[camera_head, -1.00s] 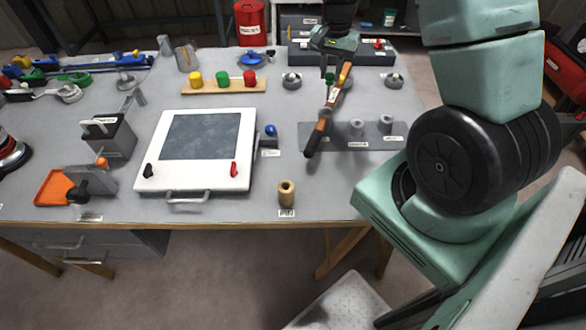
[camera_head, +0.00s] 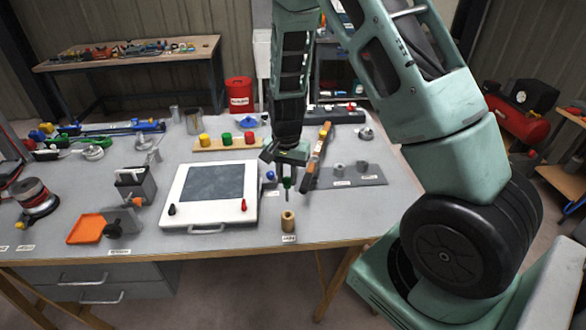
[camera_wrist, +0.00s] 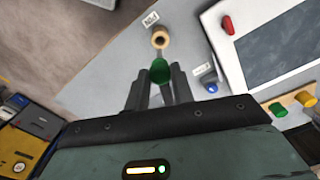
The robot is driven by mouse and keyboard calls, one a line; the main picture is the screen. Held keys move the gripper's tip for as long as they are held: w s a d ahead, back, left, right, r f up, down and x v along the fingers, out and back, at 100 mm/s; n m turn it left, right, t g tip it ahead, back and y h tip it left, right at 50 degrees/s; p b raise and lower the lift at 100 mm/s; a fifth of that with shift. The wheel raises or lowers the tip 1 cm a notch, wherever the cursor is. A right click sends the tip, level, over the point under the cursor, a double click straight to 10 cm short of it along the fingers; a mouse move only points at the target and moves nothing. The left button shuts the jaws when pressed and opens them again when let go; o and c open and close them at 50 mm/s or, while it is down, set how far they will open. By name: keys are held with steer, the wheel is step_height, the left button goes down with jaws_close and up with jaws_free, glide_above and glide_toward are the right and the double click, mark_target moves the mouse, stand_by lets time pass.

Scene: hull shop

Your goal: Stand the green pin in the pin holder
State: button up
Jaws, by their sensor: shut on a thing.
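My gripper (camera_head: 287,171) is shut on the green pin (camera_head: 287,183), which hangs upright with its dark shaft pointing down. In the wrist view the green pin's head (camera_wrist: 160,72) shows between the two dark fingers of my gripper (camera_wrist: 161,88). The pin holder (camera_head: 288,221) is a tan cylinder with a dark hole in its top, near the front edge of the table. It also shows in the wrist view (camera_wrist: 160,38), just beyond the pin. The pin is above and behind the holder in the head view, apart from it.
A white-framed panel (camera_head: 167,217) with a red and a black knob lies left of the holder. An orange-handled level-like tool (camera_head: 318,154) leans right of my gripper, by a grey plate (camera_head: 370,176) with metal pieces.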

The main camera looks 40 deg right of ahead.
mark_target(287, 200)
steer(key=shift+f+b, duration=1.9)
steer(key=shift+f, duration=0.4)
steer(key=shift+f, duration=0.5)
steer(key=shift+f+b, duration=0.35)
steer(key=shift+b, duration=0.05)
steer(key=shift+f+b, duration=1.75)
steer(key=shift+f, duration=0.85)
stand_by(1.0)
steer(key=o, duration=1.5)
steer(key=shift+c, duration=0.2)
